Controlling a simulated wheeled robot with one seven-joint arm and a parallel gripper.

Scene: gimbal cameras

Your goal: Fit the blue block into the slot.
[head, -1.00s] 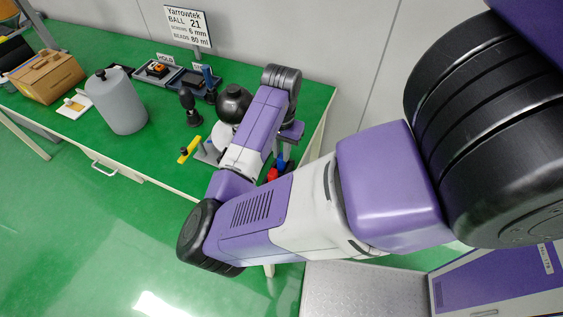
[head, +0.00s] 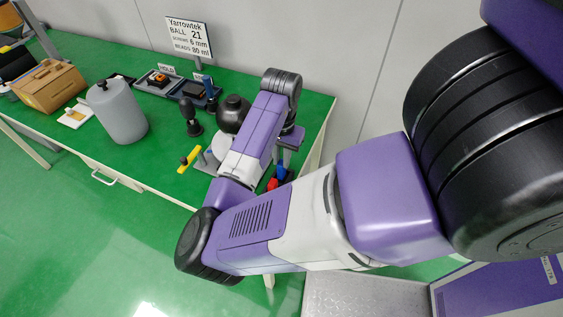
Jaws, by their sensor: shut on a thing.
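The blue block (head: 281,172) is small in the head view, at the right end of the green table, just below my gripper (head: 284,162). My gripper points down and is shut on it; the fingers are small and partly dark, so the grip detail is hard to see. A red piece (head: 272,184) lies right beside the blue block, at its lower left; I cannot tell whether they touch. The slot cannot be made out; my forearm covers part of the table near there.
Left of my arm are a yellow piece (head: 189,158), a black knobbed post (head: 190,115) and a round black object (head: 233,113). A grey canister (head: 118,112), trays (head: 158,83) and a brown box (head: 48,86) stand farther left. The table's front edge passes below my forearm.

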